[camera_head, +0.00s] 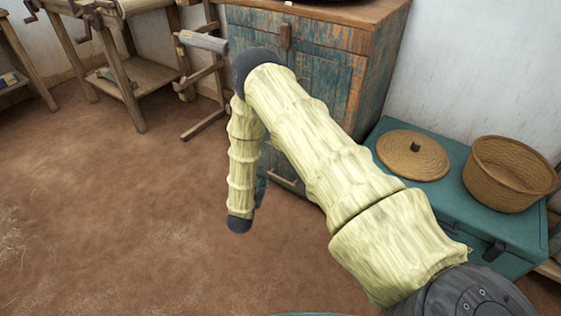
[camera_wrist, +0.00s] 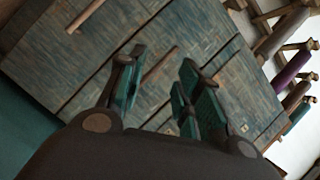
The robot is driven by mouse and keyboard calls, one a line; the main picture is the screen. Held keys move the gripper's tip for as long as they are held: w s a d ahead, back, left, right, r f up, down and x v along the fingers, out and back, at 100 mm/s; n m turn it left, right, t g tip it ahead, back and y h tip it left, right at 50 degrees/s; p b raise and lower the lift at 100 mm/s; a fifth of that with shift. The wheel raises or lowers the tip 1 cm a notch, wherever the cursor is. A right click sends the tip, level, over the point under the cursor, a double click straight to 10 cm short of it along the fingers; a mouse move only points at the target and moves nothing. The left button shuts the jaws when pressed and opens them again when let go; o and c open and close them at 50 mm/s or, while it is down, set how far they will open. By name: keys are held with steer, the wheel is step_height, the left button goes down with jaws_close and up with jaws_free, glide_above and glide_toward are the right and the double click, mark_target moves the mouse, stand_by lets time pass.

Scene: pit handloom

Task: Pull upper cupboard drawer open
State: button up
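The worn blue-green cupboard (camera_head: 368,62) stands at the back centre in the head view, its lower front mostly behind my arm. In the wrist view its front (camera_wrist: 75,65) is tilted and seems upside down. One wooden bar handle (camera_wrist: 160,68), apparently the upper drawer's, lies between my fingers in the picture. A second, parallel handle (camera_wrist: 86,14) is at the top, apparently on the drawer below. My gripper (camera_wrist: 158,80) is open, its fingers on either side of the first handle's outline. I cannot tell how far the fingertips are from it. All drawers in view look closed.
A teal chest (camera_head: 450,212) stands right of the cupboard, carrying a round woven lid (camera_head: 413,154) and a basket (camera_head: 509,174). Wooden loom frames (camera_head: 128,75) stand at the left. The earthen floor (camera_head: 120,220) in front is clear.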

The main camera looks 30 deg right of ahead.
steer(key=w+d+m+g+h+b, duration=0.1)
steer(key=w+d+m+h+b, duration=0.1)
steer(key=d+m+b, duration=0.1)
steer(key=w+d+m+g+h+b, duration=0.1)
steer(key=w+d+m+h+b, duration=0.2)
steer(key=d+b, duration=0.3)
steer(key=w+d+m+g+h+b, duration=0.1)
steer(key=w+d+m+h+b, duration=0.1)
steer(key=d, duration=0.4)
steer(key=shift+w+d+r+m+g+b, duration=0.2)
steer(key=shift+w+m+b, duration=0.15)
steer(key=shift+m+b, duration=0.3)
steer(key=shift+w+d+r+m+g+b, duration=0.1)
steer(key=shift+w+m+g+b, duration=0.2)
steer(key=shift+m+b, duration=0.35)
jaws_close()
